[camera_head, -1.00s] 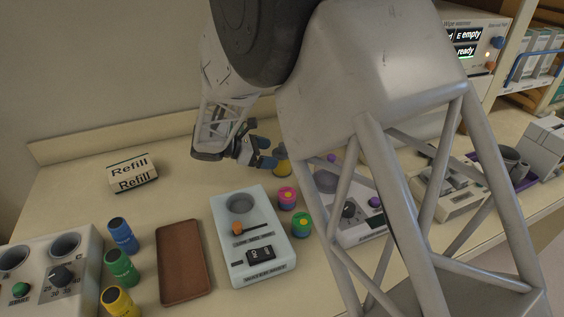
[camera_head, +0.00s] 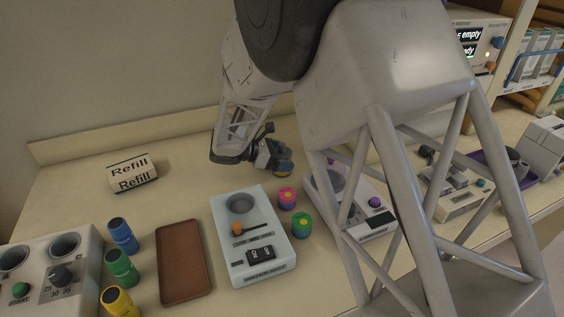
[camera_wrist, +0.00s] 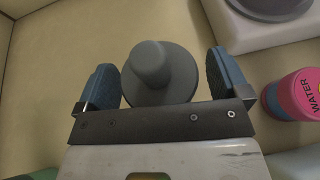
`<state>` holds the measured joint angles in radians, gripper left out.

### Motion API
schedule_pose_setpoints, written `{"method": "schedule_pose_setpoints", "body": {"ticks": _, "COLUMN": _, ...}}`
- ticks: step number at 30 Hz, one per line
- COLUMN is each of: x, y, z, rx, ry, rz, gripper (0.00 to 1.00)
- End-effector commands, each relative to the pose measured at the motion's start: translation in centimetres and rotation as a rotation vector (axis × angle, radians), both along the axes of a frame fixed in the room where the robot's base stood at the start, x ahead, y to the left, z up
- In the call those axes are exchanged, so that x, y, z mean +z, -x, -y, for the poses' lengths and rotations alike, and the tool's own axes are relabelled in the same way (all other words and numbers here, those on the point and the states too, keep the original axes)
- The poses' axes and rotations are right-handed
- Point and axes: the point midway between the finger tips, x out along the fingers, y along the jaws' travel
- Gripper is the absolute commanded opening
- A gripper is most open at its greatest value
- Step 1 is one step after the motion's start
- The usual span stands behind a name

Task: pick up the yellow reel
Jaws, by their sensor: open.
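The yellow reel (camera_head: 285,178) stands on the counter, mostly hidden by my gripper (camera_head: 281,165) in the head view; only a sliver of yellow shows low down. In the wrist view a grey round flange with a grey knob, which looks like the reel's top (camera_wrist: 158,72), lies between the two blue finger pads of my gripper (camera_wrist: 164,68). The fingers are open, with a gap on each side of the flange. The reel's yellow side is hidden in the wrist view.
A pink-topped canister (camera_head: 287,197) stands close by; it also shows in the wrist view (camera_wrist: 296,96). A green-topped one (camera_head: 302,224) is nearer. A white device (camera_head: 250,266) and a brown tray (camera_head: 182,262) lie left of them. Another white device (camera_head: 357,228) is to the right.

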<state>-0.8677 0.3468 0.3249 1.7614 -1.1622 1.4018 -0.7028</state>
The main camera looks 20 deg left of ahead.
Motion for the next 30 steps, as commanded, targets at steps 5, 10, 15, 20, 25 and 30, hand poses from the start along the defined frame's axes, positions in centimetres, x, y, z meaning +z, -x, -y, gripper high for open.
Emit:
{"method": "schedule_pose_setpoints", "body": {"ticks": 5, "x": 0.00, "y": 0.01, "z": -0.01, "rx": 0.000, "ry": 0.000, "rz": 0.000, "gripper": 0.94}}
{"method": "schedule_pose_setpoints", "body": {"ticks": 10, "x": 0.01, "y": 0.02, "z": -0.01, "rx": 0.000, "ry": 0.000, "rz": 0.000, "gripper": 0.94}}
{"method": "schedule_pose_setpoints", "body": {"ticks": 15, "x": 0.01, "y": 0.02, "z": -0.01, "rx": 0.000, "ry": 0.000, "rz": 0.000, "gripper": 0.69}}
{"method": "schedule_pose_setpoints", "body": {"ticks": 20, "x": 0.01, "y": 0.02, "z": -0.01, "rx": 0.000, "ry": 0.000, "rz": 0.000, "gripper": 0.45}}
{"method": "schedule_pose_setpoints", "body": {"ticks": 25, "x": 0.02, "y": 0.02, "z": -0.01, "rx": 0.000, "ry": 0.000, "rz": 0.000, "gripper": 0.42}}
{"method": "schedule_pose_setpoints", "body": {"ticks": 30, "x": 0.25, "y": 0.02, "z": -0.02, "rx": 0.000, "ry": -0.001, "rz": 0.001, "gripper": 0.42}}
